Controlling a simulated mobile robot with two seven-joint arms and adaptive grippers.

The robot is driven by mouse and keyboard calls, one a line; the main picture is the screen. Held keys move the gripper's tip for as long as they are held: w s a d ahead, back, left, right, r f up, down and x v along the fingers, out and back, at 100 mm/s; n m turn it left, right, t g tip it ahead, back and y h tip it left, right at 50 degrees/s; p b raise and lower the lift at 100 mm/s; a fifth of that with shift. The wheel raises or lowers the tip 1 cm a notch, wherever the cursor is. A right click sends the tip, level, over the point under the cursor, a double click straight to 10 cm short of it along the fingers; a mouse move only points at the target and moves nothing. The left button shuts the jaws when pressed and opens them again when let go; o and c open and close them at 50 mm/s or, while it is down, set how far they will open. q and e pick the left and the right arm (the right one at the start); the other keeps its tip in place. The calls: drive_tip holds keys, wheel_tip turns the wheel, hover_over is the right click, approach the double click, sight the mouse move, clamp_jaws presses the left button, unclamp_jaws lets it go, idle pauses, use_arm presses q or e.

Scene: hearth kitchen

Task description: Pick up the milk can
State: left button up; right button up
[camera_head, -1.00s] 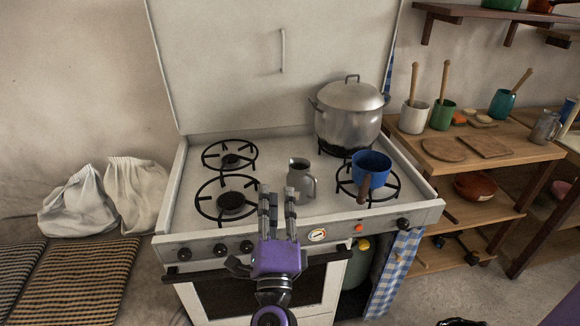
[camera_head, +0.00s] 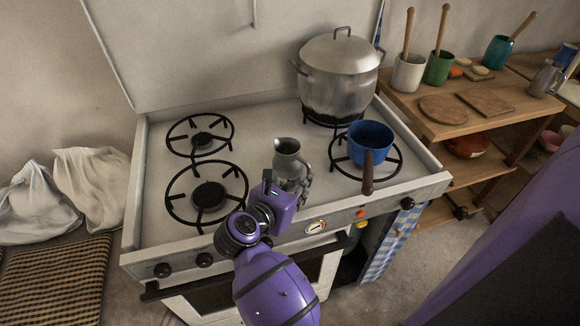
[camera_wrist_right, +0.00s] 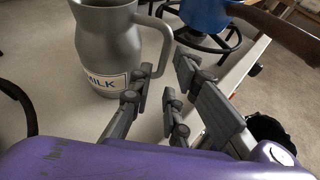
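The milk can (camera_head: 287,146) is a grey metal jug with a side handle, upright on the stove top between the burners. In the right wrist view the milk can (camera_wrist_right: 108,45) shows a "MILK" label, and its handle reaches toward the gap between my fingers. My right gripper (camera_head: 291,184) is at the front side of the can, hiding its lower part in the head view. In the wrist view my right gripper (camera_wrist_right: 160,95) is open, its fingers apart beside the can's handle; contact is unclear. My left gripper is not in view.
A blue pan (camera_head: 371,138) with a wooden handle sits on the right front burner, close to the can. A large lidded pot (camera_head: 338,75) stands behind it. The left burners (camera_head: 209,196) are empty. A wooden shelf (camera_head: 446,113) with mugs stands at right.

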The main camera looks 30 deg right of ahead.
drive_tip(key=x, duration=0.2)
drive_tip(key=p+x, duration=0.1)
drive_tip(key=x, duration=0.1)
drive_tip(key=shift+d+r, duration=0.1)
drive_tip(key=shift+r, duration=0.15)
drive_tip(key=shift+w+d+f, duration=0.2)
drive_tip(key=shift+d+f, duration=0.1)
drive_tip(key=shift+d, duration=0.1)
clamp_jaws()
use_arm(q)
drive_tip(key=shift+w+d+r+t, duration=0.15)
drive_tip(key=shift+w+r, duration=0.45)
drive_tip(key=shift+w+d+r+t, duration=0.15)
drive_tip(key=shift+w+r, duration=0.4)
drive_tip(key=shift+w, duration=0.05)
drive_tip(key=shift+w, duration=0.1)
